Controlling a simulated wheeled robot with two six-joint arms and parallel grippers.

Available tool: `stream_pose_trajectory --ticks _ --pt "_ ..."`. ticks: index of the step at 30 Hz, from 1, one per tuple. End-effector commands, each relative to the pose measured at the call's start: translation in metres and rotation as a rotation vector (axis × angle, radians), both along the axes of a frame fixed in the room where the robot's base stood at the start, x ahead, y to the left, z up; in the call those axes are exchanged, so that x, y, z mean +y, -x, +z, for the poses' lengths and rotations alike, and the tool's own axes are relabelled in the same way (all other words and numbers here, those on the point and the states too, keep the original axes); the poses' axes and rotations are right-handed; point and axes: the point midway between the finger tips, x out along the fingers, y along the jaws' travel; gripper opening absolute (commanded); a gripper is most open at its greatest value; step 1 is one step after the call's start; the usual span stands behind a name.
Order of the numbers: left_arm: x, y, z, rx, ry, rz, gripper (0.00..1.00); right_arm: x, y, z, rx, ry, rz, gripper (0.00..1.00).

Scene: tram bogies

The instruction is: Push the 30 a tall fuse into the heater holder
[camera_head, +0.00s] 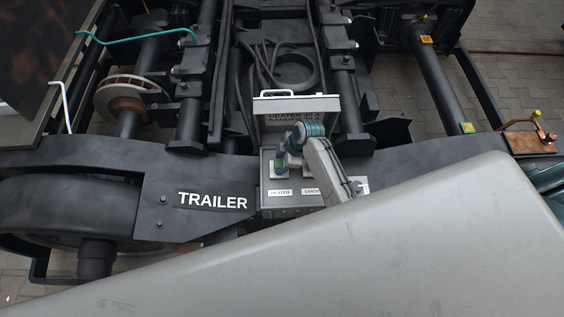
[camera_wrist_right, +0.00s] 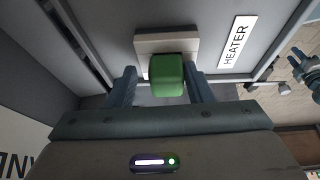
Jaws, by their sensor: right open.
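The heater holder (camera_wrist_right: 150,42) is a pale block beside the HEATER label in the right wrist view. The green fuse (camera_wrist_right: 167,76) stands at this holder, its near end facing the camera; I cannot tell how deep it sits. My right gripper (camera_wrist_right: 160,88) is open, with one finger on each side of the fuse; contact is not clear. In the head view the fuse (camera_head: 279,164) shows as a small green patch in the grey fuse box (camera_head: 290,201), above the left label. My right gripper (camera_head: 287,158) is over it and hides part of the holder. My left gripper is not in view.
The box's lid (camera_head: 290,104) stands open behind the gripper, with a white handle on top. A SANDER label (camera_head: 311,191) is right of the heater label. The dark TRAILER frame (camera_head: 212,201) and several hoses and pipes surround the box.

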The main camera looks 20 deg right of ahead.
Motion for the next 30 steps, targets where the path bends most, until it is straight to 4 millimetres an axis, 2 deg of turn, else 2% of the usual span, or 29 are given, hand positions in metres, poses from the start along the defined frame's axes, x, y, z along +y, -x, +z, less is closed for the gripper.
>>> stream_pose_trajectory --ticks 1,11,13,17,24,30 --pt "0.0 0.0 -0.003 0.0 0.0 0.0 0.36 0.002 0.015 -0.018 0.04 -0.001 0.003 0.56" --pt "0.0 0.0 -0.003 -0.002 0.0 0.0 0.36 0.004 0.016 -0.018 0.042 -0.004 0.004 0.56" --pt "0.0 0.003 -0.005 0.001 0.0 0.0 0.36 0.001 0.016 -0.013 0.04 -0.003 0.005 0.56" --pt "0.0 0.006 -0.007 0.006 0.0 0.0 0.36 -0.006 0.017 0.006 0.033 -0.002 0.004 0.56" --pt "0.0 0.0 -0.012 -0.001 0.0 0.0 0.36 -0.026 0.018 0.059 0.008 0.001 0.002 0.56" --pt "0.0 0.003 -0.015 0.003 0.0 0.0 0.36 -0.037 0.02 0.09 -0.002 0.002 0.0 0.56"
